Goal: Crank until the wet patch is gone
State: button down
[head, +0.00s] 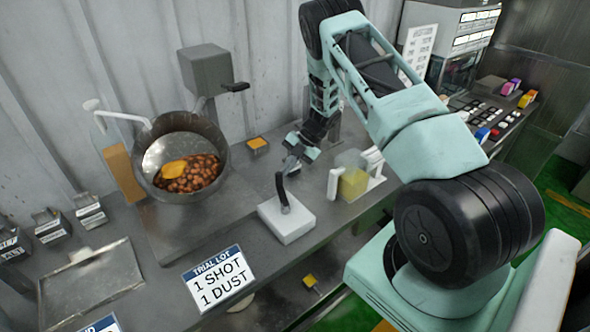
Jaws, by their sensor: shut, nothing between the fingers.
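A round metal drum (221,143) with an open, tilted mouth stands at the left of the bench. Brown, nut-like pieces (203,177) lie in its lower part. A glossy orange-yellow wet patch (174,169) lies on them at the left. A grey box (204,68) behind the drum carries a short black handle (235,87), which may be the crank. My gripper (290,166) is shut and empty, right of the drum and low over the bench. It is apart from the drum and that handle.
A white block with an upright black lever (284,193) stands just in front of my gripper. A clear container of yellow liquid (353,184) is to the right. A "1 SHOT 1 DUST" sign (218,278) and a metal tray (92,285) are in front.

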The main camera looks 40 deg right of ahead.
jog(key=w+a+n+g+b, duration=0.3)
jog(key=a+n+g+b, duration=0.1)
jog(key=a+n, duration=0.3)
jog(key=shift+n+g, duration=0.6)
jog(key=shift+a, duration=0.1)
